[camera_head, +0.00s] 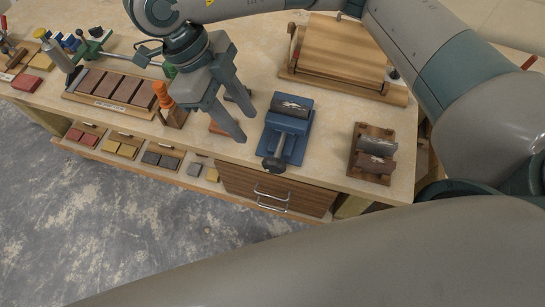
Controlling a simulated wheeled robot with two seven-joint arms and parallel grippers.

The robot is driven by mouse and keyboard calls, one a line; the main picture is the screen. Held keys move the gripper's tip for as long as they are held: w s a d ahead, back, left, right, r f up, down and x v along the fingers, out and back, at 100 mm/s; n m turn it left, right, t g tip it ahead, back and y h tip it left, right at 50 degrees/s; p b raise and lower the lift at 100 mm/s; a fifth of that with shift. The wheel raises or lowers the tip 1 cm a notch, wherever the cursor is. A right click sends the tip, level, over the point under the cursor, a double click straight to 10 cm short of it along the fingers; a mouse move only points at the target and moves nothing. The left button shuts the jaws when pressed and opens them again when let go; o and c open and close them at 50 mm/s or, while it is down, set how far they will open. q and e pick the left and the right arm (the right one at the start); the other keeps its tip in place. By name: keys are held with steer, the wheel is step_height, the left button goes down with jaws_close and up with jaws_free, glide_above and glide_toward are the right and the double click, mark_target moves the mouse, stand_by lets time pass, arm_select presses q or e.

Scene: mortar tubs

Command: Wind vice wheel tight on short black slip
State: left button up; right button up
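A blue vice (298,124) stands on the bench near its front edge. Its dark wheel (273,165) faces the front edge, on a pale screw (281,143). A dark piece with pale marks (291,106) shows at the top of the vice; I cannot tell whether it is the short black slip or part of the jaws. Dark slips (152,158) lie in a front compartment. My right gripper (245,126) hangs left of the vice, fingers apart with nothing visible between them, clear of the wheel. My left gripper is not in view.
An orange-handled tool (163,95) stands just left of my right gripper. A slotted wooden rack (108,106) lies farther left. A brown metal fixture (373,153) stands right of the vice, and a wooden board (340,53) lies behind. A drawer handle (272,196) juts out below.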

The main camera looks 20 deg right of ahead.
mark_target(272, 159)
steer(key=p+x, duration=0.3)
steer(key=x, duration=1.1)
steer(key=shift+s+f+p, duration=0.1)
steer(key=shift+f+p, duration=0.1)
steer(key=shift+p, duration=0.2)
steer(key=shift+x, duration=1)
jaws_close()
